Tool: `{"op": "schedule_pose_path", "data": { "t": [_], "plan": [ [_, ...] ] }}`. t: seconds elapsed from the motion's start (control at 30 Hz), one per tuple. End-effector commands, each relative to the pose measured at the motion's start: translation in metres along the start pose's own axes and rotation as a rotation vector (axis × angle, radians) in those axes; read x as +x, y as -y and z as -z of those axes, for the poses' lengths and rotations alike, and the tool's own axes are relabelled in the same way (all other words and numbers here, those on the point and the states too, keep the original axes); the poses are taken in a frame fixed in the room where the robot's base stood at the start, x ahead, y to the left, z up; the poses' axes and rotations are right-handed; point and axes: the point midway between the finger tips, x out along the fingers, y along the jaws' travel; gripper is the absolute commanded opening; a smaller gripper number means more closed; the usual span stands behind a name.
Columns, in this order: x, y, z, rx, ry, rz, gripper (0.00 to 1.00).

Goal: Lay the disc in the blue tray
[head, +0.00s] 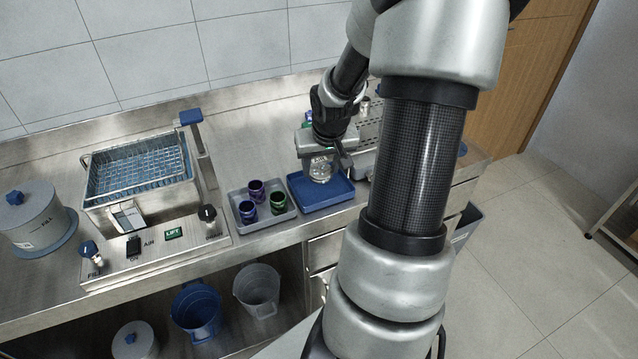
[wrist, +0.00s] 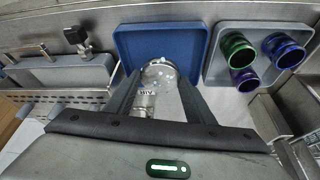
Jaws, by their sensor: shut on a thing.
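The disc (head: 320,170) looks clear and glassy, with a round rim; it also shows in the wrist view (wrist: 160,73). My gripper (head: 325,164) is shut on it, one dark finger on each side, as the wrist view (wrist: 161,84) shows. A pale part with dark lettering shows between the fingers. The blue tray (head: 338,197) is shallow, square and empty apart from the disc over it; it also shows in the wrist view (wrist: 135,45). The disc is over the tray's back part in the head view. I cannot tell whether it touches the tray floor.
Further left are a steel bath with a wire basket (head: 137,168) and a grey lidded pot (head: 35,217). A perforated steel unit (head: 368,133) stands behind right.

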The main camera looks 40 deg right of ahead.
Motion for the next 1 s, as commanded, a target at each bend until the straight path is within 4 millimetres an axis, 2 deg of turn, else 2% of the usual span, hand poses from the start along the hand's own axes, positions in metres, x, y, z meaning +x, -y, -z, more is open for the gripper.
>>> {"op": "schedule_pose_path", "data": {
  "t": [0.03,0.17,0.4,0.77,0.8,0.87,1.0],
  "plan": [
    [0.007,0.0,-0.002,-0.002,-0.002,0.0,0.2],
    [0.014,0.0,-0.005,-0.001,-0.002,0.0,0.2],
    [0.044,0.0,-0.018,-0.001,-0.001,0.0,0.2],
    [0.047,0.0,-0.019,-0.001,-0.003,0.0,0.2],
    [0.046,0.0,-0.018,0.0,-0.002,0.0,0.55],
    [0.046,0.0,-0.018,0.0,-0.002,0.0,0.66],
    [0.046,0.0,-0.018,0.0,-0.002,0.0,0.67]
  ]
}}
